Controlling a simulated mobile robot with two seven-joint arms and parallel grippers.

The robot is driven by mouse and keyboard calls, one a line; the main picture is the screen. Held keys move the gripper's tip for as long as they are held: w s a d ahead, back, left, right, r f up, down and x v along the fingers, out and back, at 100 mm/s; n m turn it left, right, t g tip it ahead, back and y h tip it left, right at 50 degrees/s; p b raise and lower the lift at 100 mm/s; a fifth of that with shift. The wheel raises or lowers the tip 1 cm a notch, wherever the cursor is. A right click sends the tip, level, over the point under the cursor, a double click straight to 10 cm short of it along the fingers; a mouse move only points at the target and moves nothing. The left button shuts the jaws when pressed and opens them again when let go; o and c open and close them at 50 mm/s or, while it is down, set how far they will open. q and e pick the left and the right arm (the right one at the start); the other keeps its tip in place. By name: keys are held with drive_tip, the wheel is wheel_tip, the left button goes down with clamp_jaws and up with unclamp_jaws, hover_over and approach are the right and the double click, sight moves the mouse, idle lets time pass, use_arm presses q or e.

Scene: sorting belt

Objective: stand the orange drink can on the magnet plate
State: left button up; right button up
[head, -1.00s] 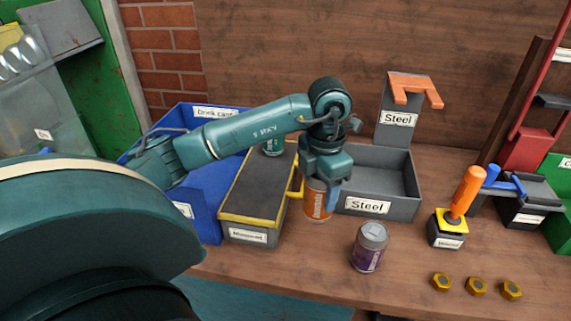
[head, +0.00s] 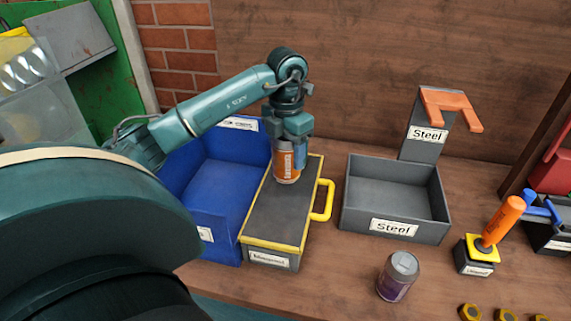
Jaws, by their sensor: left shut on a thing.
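The orange drink can (head: 287,176) is upright in my left gripper (head: 291,150), at the far half of the magnet plate (head: 272,217). The plate is a low grey block with a dark top, yellow edging and a yellow handle on its right side. My left gripper is shut on the can's upper part and hides some of it. I cannot tell whether the can's base touches the plate or hangs just above it. My right gripper does not show.
A blue bin (head: 222,176) stands left of the plate and a grey Steel bin (head: 394,207) to its right. A purple can (head: 397,276) stands in front of the Steel bin. An orange lever (head: 503,220) and several brass nuts are at the right.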

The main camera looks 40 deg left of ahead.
sight(286, 167)
use_arm(q)
wheel_tip(286, 167, down, 5)
drive_tip(key=shift+r, duration=0.2)
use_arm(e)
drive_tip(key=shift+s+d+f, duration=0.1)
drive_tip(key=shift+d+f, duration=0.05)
use_arm(q)
drive_tip(key=shift+f, duration=0.2)
drive_tip(key=o, duration=0.6)
drive_tip(key=shift+c, duration=0.2)
drive_tip(key=o, duration=0.4)
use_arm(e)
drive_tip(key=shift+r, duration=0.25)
